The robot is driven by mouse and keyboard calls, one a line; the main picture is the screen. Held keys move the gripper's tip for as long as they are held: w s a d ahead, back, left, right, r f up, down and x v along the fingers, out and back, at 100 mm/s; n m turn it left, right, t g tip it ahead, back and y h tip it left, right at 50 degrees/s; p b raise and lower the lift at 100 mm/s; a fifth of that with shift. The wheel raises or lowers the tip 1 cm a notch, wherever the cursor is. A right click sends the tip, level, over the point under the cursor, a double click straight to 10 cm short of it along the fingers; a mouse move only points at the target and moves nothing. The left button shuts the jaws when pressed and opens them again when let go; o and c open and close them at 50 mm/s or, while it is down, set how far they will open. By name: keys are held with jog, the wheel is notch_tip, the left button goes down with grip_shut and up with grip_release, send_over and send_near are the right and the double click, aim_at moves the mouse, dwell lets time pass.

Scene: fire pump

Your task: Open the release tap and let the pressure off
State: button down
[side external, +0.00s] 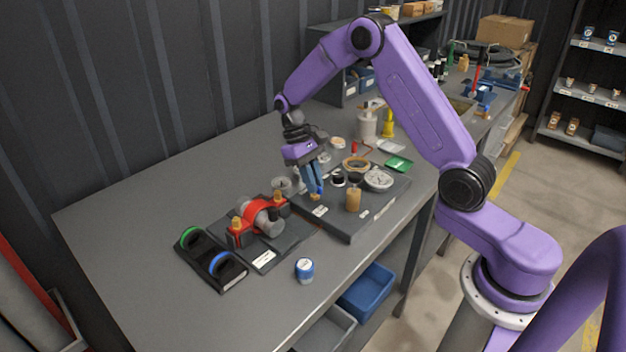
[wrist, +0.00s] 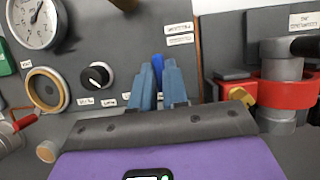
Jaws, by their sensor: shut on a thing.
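My gripper (side external: 315,189) points down at the left part of the dark pump board (side external: 348,232). In the wrist view its two blue fingers (wrist: 159,78) are shut on a narrow darker blue piece (wrist: 158,64), which looks like the release tap's lever. The fingers hide most of it, so its angle cannot be told. A small brass-coloured part shows at the fingertips in the side view. The round white pressure gauge (side external: 378,179) lies on the board; it also shows in the wrist view (wrist: 38,20), where its reading is too small to tell.
A red clamp (side external: 257,212) around a grey cylinder stands on a plate left of the board. A black-and-white knob (wrist: 97,75) and a brass ring (wrist: 47,88) are nearby. A tan upright cylinder (side external: 353,199) stands on the board.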

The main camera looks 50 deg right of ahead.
jog(key=c, duration=1.1)
grip_release()
jog(key=shift+c, duration=0.2)
jog(key=v, duration=1.7)
jog(key=shift+r, duration=0.3)
jog(key=shift+a, duration=0.15)
